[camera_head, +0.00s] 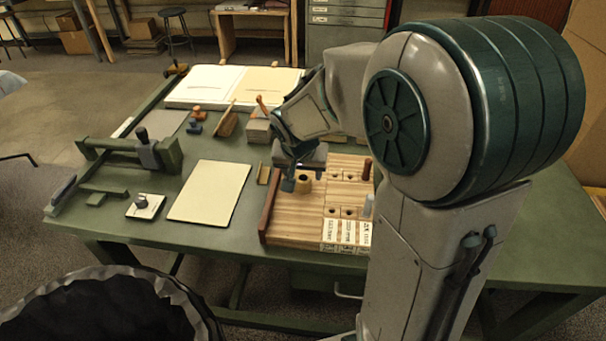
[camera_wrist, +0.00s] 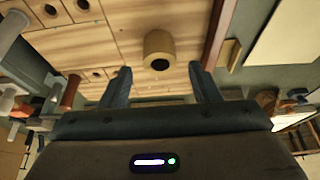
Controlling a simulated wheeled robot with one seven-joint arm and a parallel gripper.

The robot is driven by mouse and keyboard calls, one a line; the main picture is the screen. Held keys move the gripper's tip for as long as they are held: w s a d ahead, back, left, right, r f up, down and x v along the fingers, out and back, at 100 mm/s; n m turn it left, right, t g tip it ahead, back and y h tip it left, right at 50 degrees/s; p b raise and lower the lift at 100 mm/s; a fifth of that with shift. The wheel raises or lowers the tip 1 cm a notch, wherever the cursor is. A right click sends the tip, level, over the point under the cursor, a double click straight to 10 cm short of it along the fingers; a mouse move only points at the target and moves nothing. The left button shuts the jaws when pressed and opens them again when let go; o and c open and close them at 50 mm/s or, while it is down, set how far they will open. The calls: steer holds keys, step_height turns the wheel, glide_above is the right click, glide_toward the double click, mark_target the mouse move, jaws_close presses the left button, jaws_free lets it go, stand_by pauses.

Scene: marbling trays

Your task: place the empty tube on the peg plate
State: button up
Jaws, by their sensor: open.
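A short tan tube (camera_wrist: 158,42) with a dark round opening stands on a wooden board (camera_wrist: 130,35). In the head view the tube (camera_head: 304,185) is partly hidden by my gripper (camera_head: 296,183). My gripper is open and empty; in the wrist view its fingertips (camera_wrist: 160,70) are spread on either side, with the tube just beyond them. I cannot tell whether they touch it.
The board has a raised reddish rail (camera_head: 268,205), several holes at right and upright pieces, one brown (camera_head: 367,169) and one grey (camera_head: 367,206). A cream sheet (camera_head: 210,190) lies between board and white plate. A green press-like frame (camera_head: 115,150) stands behind the plate.

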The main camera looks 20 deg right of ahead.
steer(key=v, duration=0.8)
steer(key=s+d+f+n+g+y, duration=0.1)
steer(key=s+n, duration=0.3)
steer(key=s, duration=1.2)
steer(key=shift+f+g+y+p, duration=0.35)
steer(key=shift+f+g+y, duration=0.15)
steer(key=shift+f, duration=0.2)
steer(key=shift+s, duration=0.1)
